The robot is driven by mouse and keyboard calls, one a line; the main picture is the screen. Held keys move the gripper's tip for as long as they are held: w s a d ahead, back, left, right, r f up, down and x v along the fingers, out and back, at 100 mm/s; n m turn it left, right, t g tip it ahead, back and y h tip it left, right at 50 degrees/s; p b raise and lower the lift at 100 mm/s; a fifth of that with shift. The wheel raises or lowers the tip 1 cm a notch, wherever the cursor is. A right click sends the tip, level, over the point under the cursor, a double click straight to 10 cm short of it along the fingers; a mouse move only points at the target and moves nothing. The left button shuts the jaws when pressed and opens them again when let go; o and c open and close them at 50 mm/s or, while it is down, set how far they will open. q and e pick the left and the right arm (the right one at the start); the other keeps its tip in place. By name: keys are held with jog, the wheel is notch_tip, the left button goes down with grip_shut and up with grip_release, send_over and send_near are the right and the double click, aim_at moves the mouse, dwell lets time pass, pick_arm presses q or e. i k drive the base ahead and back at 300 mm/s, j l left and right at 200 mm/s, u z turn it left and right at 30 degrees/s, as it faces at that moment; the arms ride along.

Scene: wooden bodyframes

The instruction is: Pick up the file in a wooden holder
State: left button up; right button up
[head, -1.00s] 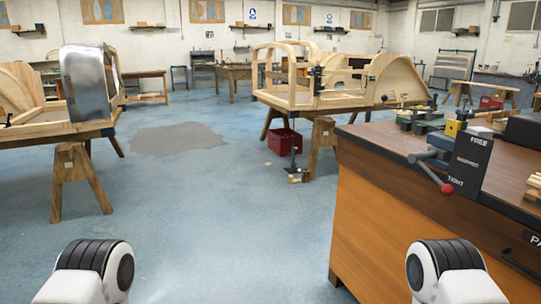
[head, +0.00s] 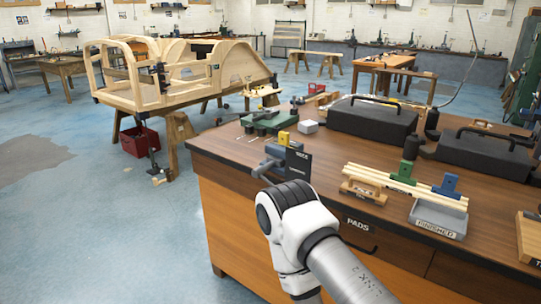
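I cannot clearly make out a file. Two small wooden blocks on the workbench (head: 232,150) could be holders. One block (head: 362,192), with dark lettering too small to read surely, sits under the left end of pale wooden strips (head: 405,182). The other wooden block (head: 528,238) is cut off by the right edge, and only the start of its lettering shows. Part of my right arm crosses in front of the bench. Neither gripper is in view.
Black cases (head: 372,119) fill the bench's back. A wooden bodyframe (head: 130,92) stands at left. The blue floor (head: 110,240) at left is open.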

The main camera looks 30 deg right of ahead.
aim_at(375, 198)
jog(key=z, duration=1.6)
